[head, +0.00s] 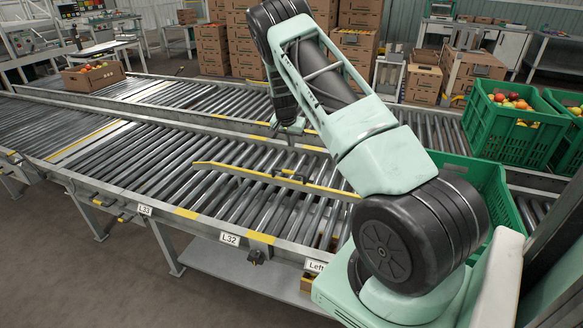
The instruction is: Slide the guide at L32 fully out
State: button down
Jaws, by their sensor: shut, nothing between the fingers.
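The L32 label (229,239) is on the near side rail of the front roller conveyor. A yellow guide bar (235,172) with a dark handle-like part (290,176) lies slantwise over the rollers behind that label. Its right end passes behind my arm. A small dark fitting (255,256) hangs under the rail just right of the label. My gripper (291,132) points down over the conveyor, beyond the guide in the picture. It is shut and empty, and it appears apart from the guide.
A green crate (480,180) stands on the conveyor, partly behind my arm. A green crate of tomatoes (510,130) stands at right. A carton of produce (93,77) sits at far left. The rollers left of the guide are clear. Stacked cartons (212,50) stand behind.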

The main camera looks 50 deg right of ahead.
jog(key=shift+s+d+f, duration=0.1)
jog(key=shift+d, duration=0.2)
jog(key=p, duration=0.1)
send_over(287, 181)
jog(key=d, duration=0.2)
notch_tip(287, 181, down, 10)
jog(key=shift+s, duration=0.4)
jog(key=shift+a+f, duration=0.1)
jog(key=shift+a, duration=0.1)
